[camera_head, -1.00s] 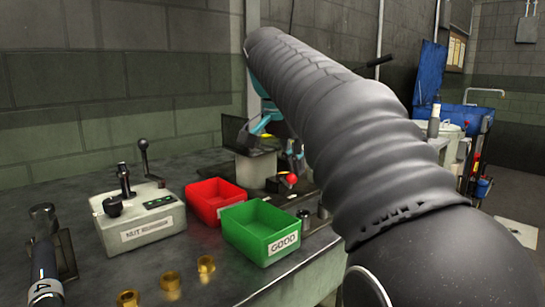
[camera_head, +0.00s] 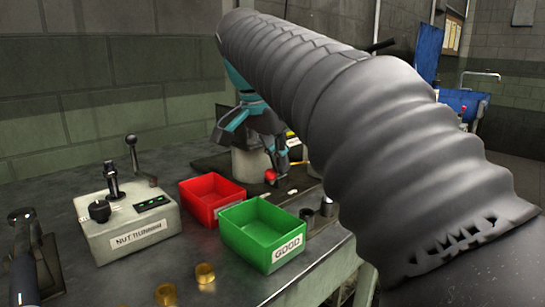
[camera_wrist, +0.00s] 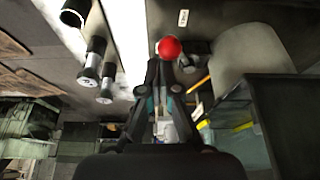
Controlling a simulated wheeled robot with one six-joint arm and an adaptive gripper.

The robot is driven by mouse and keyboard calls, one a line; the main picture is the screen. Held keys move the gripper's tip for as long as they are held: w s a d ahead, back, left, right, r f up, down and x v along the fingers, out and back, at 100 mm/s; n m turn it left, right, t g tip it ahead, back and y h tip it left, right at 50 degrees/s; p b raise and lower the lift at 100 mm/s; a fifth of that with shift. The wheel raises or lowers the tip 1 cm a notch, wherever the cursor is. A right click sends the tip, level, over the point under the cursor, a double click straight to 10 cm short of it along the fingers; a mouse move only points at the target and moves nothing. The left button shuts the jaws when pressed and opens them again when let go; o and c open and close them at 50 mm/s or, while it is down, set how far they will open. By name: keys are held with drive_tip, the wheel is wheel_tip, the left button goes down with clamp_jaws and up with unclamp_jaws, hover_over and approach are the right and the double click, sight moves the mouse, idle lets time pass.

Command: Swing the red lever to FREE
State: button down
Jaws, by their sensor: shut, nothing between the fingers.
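The red lever shows as a red ball knob (camera_head: 270,176) at the back of the bench in the head view. In the wrist view the knob (camera_wrist: 170,47) is large, just beyond the fingertips. The lever's arm and pivot are mostly hidden. My gripper (camera_head: 282,168) is shut and empty, right beside the knob. In the wrist view its fingertips (camera_wrist: 165,68) are together, close below the knob; I cannot tell whether they touch it. A small pale label (camera_wrist: 183,17) lies past the knob, its words too small to read.
A red bin (camera_head: 212,212) and a green GOOD bin (camera_head: 262,250) stand in front of the lever. A nut-runner box (camera_head: 130,225) is at left, with brass nuts (camera_head: 205,273) nearby. Short metal cylinders (camera_wrist: 107,82) stand left of my fingers in the wrist view.

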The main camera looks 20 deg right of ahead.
drive_tip(key=shift+a, duration=0.15)
idle(0.3)
wheel_tip(320, 180, up, 11)
drive_tip(key=p, duration=0.1)
drive_tip(key=shift+d+f+p, duration=0.2)
drive_tip(key=shift+d+p, duration=0.05)
drive_tip(key=shift+p, duration=0.1)
idle(0.4)
idle(0.5)
